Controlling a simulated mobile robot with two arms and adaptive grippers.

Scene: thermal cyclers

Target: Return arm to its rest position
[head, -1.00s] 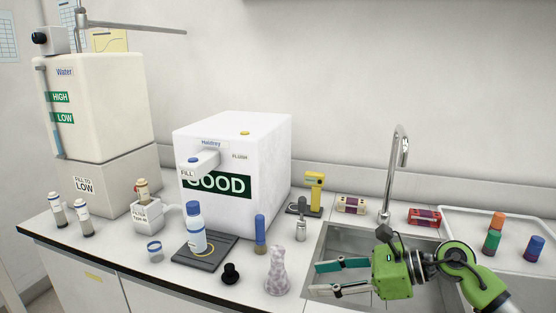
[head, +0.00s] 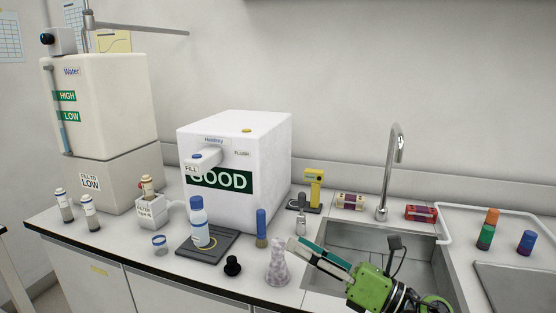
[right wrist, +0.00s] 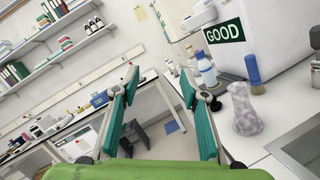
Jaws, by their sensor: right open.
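My right gripper (head: 318,257) is at the lower right of the head view, over the near left part of the sink, its green body partly cut off by the bottom edge. Its fingers point to the left and up, close to the marbled flask. In the right wrist view the two teal fingers (right wrist: 160,110) stand wide apart with nothing between them. No object is held. My left gripper does not show.
A marbled flask (head: 278,262) stands just left of the fingers. A blue-capped bottle (head: 198,223) stands on a dark pad before the white GOOD machine (head: 255,150). A tap (head: 390,170) rises behind the sink (head: 345,235).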

